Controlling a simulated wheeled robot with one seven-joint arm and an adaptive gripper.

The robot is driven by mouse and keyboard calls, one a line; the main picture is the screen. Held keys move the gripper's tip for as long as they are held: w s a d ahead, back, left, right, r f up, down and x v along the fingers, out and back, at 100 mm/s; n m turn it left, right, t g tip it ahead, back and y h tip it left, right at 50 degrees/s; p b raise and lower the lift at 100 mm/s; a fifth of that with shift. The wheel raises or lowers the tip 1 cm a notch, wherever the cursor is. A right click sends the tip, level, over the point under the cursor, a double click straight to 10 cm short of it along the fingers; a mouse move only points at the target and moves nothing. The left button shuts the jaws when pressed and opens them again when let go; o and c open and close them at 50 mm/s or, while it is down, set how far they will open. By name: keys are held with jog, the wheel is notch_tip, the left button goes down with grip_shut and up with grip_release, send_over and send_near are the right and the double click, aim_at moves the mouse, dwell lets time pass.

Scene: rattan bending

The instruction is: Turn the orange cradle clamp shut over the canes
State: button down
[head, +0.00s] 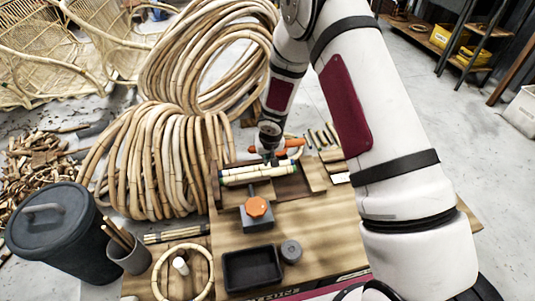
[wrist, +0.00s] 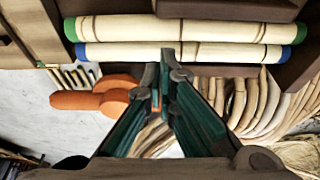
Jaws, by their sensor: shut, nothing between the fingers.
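The orange cradle clamp (head: 291,144) lies beyond the canes, its arm pointing right in the head view. In the wrist view the clamp (wrist: 80,100) lies left of my fingers, its arm roughly parallel to the canes and not across them. Two pale canes (head: 246,174) with green and blue ends lie side by side in the wooden cradle; they also show in the wrist view (wrist: 190,29). My gripper (wrist: 168,70) is shut and empty, its tips beside the nearer cane. Its fingers are beside the clamp's rounded end; I cannot tell whether they touch.
An orange knob (head: 256,207) tops a grey block in front of the cradle. A black tray (head: 252,269), a small grey cylinder (head: 291,251) and a cane ring (head: 183,272) are on the bench. Large cane coils (head: 160,160) stand behind and left. Some bench top between is clear.

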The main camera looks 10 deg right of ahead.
jog(key=w+f, duration=0.2)
jog(key=w, duration=0.1)
jog(key=shift+w, duration=0.65)
jog(key=shift+w+a+m+b, duration=0.15)
jog(key=shift+w+m+b, duration=0.05)
jog(key=shift+m+b, duration=0.25)
